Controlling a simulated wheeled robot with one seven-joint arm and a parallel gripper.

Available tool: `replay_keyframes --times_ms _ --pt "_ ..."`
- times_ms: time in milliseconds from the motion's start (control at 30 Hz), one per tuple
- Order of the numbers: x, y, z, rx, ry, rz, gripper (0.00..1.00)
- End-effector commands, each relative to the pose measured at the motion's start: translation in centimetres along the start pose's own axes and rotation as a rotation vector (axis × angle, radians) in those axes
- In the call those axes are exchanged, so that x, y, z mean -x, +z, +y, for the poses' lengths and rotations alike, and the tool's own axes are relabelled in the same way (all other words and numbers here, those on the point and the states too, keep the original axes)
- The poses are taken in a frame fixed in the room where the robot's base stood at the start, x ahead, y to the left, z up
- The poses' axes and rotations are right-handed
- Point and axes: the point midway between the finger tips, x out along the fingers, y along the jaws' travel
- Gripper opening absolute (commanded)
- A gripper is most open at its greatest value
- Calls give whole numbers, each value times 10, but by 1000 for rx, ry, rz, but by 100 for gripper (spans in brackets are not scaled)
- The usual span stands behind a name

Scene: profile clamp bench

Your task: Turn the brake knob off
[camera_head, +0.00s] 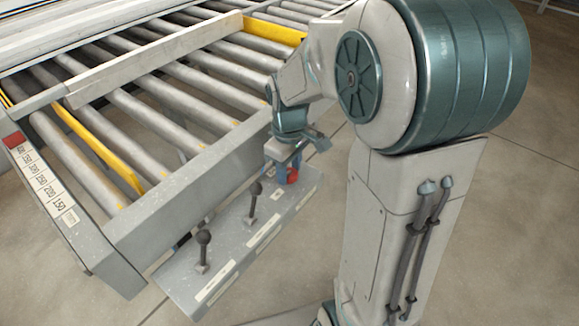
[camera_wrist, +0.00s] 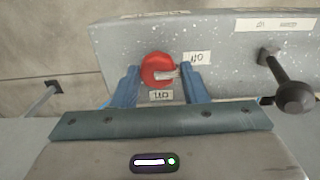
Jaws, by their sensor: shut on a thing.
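The red brake knob (camera_wrist: 157,67) sits on the grey speckled control panel (camera_wrist: 120,40) in the wrist view. In the head view, my gripper (camera_head: 288,168) is at the panel's far end, with a bit of the red knob (camera_head: 293,176) showing between the fingers.
Two black ball-topped levers (camera_head: 203,240) and (camera_head: 253,190) stand on the same panel; the nearer one (camera_wrist: 290,92) is right of my gripper in the wrist view. A roller conveyor (camera_head: 150,110) with a length scale (camera_head: 45,185) lies behind. The floor at right is clear.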

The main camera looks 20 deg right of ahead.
Motion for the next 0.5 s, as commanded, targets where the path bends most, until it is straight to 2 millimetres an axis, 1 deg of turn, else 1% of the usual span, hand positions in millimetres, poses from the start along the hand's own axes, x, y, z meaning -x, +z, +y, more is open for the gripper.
replay_keyframes --times_ms 233,267,300,333,500 --pt "1 -1 0 2 2 3 17" --pt "1 -1 0 2 2 3 42" --pt "1 -1 0 2 2 3 53" --pt "1 -1 0 2 2 3 61" --pt "1 0 0 1 1 1 61"
